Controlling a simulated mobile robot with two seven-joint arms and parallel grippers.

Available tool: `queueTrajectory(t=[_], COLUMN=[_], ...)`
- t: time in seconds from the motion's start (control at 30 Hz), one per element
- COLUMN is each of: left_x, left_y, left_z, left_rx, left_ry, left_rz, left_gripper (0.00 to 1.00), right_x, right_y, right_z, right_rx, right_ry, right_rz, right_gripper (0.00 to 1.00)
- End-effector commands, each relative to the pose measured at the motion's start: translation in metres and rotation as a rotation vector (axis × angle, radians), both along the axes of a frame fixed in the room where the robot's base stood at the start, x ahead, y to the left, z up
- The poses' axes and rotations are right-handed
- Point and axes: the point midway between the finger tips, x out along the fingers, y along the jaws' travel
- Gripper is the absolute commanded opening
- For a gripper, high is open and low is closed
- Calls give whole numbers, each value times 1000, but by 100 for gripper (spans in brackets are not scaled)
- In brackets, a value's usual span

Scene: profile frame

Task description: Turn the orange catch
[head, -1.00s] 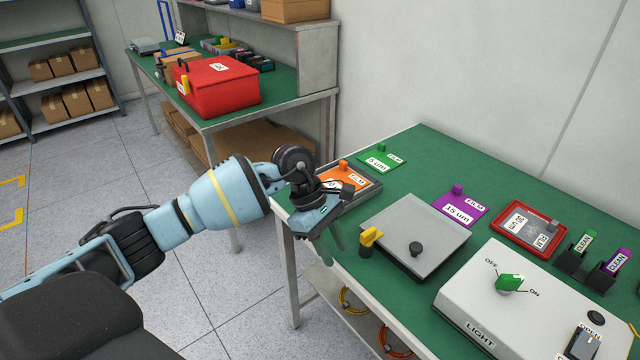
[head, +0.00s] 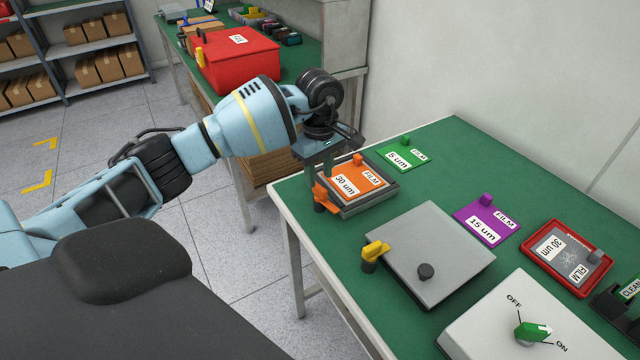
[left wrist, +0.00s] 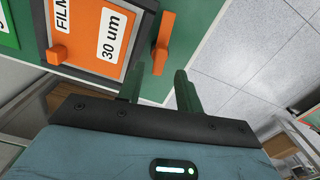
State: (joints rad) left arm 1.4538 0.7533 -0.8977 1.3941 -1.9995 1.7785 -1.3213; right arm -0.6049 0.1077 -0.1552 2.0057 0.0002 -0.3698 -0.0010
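The orange catch (head: 324,197) stands on a dark post at the near-left corner of the grey frame (head: 372,204), which holds an orange film plate (head: 356,181) marked 30 um. In the left wrist view the catch (left wrist: 163,45) lies beside the frame, its bar pointing roughly along the frame's edge. My left gripper (head: 319,172) points down just above and behind the catch. Its two green fingers (left wrist: 159,80) are apart with nothing between them; the catch lies just beyond their tips. Contact is not visible. My right gripper is in neither view.
A green film plate (head: 404,155), a purple one (head: 487,222), a red tray (head: 531,262) and a white switch box (head: 480,328) share the green table.

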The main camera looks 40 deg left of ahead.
Motion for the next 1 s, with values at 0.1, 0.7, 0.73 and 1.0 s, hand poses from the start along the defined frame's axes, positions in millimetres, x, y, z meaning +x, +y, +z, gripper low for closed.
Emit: queueTrajectory(t=[0.1, 0.7, 0.73, 1.0], left_x=[-1, 0, 0, 0], left_y=[-1, 0, 0, 0], left_z=[-18, -42, -42, -42], left_rx=[-1, -1, -1, -1], left_ry=[2, -1, -1, -1], left_rz=[-1, 0, 0, 0], left_gripper=[35, 30, 26, 0], right_x=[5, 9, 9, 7], right_y=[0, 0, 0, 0], right_z=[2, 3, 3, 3], right_rx=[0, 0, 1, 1], right_ry=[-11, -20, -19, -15], right_rz=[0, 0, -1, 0], right_gripper=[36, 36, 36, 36])
